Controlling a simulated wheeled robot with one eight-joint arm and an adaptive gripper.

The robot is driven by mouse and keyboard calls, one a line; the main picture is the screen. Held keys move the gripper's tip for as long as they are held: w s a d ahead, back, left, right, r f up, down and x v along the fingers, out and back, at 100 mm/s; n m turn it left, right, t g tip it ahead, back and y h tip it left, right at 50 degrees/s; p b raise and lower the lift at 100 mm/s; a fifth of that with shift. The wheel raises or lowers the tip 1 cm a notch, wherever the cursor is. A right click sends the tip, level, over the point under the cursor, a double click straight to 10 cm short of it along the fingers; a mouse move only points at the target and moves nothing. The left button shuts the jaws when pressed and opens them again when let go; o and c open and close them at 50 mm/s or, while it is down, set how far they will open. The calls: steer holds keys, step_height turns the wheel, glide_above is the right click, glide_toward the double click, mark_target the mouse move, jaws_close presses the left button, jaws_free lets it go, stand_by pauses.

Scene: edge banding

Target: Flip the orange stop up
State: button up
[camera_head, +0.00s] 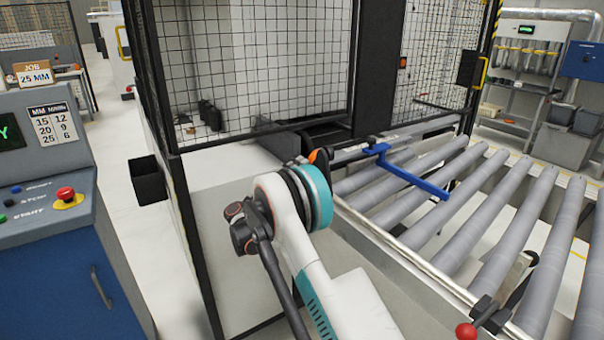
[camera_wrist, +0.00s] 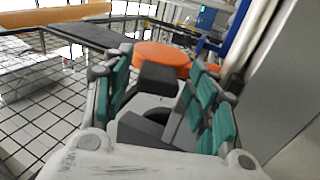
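An orange rounded piece (camera_wrist: 161,56), which looks like the orange stop, lies just past my fingertips in the wrist view. A dark grey block shows below it, between the fingers. My gripper (camera_wrist: 160,78) has its two teal-padded fingers spread apart. I cannot tell whether either finger touches the orange piece. In the head view a small orange bit (camera_head: 323,155) shows beside my teal wrist joint, at the near end of the roller table. My arm hides most of the gripper and the area there.
A blue bar (camera_head: 410,172) lies across the grey rollers (camera_head: 445,200). A black mesh guard (camera_head: 255,60) stands behind my arm. A red-knobbed lever (camera_head: 466,331) is at the front right. A control console (camera_head: 45,170) stands at left. A long orange bar (camera_wrist: 55,15) crosses the wrist view's upper left.

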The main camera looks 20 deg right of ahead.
steer(key=v, duration=1.2)
stand_by(0.3)
steer(key=s+d+r+n+t+y, duration=0.1)
steer(key=s+d+r+y, duration=0.1)
steer(key=d+r+y, duration=0.45)
steer(key=s+r+y, duration=0.4)
steer(key=s+r, duration=0.1)
steer(key=s, duration=0.5)
steer(key=s+a+f+m+t+y, duration=0.1)
steer(key=s+a+y, duration=0.2)
steer(key=s, duration=0.7)
steer(key=s+a+f+t+y, duration=0.1)
steer(key=s+a+y, duration=0.3)
steer(key=s, duration=0.6)
steer(key=s+a+f+m+t+y, duration=0.1)
steer(key=s+a+f+y, duration=0.2)
steer(key=s+a, duration=0.3)
steer(key=s+y, duration=0.1)
steer(key=s, duration=0.3)
steer(key=shift+s+a+f+m, duration=0.2)
steer(key=shift+s+f+m, duration=0.05)
steer(key=shift+m, duration=0.05)
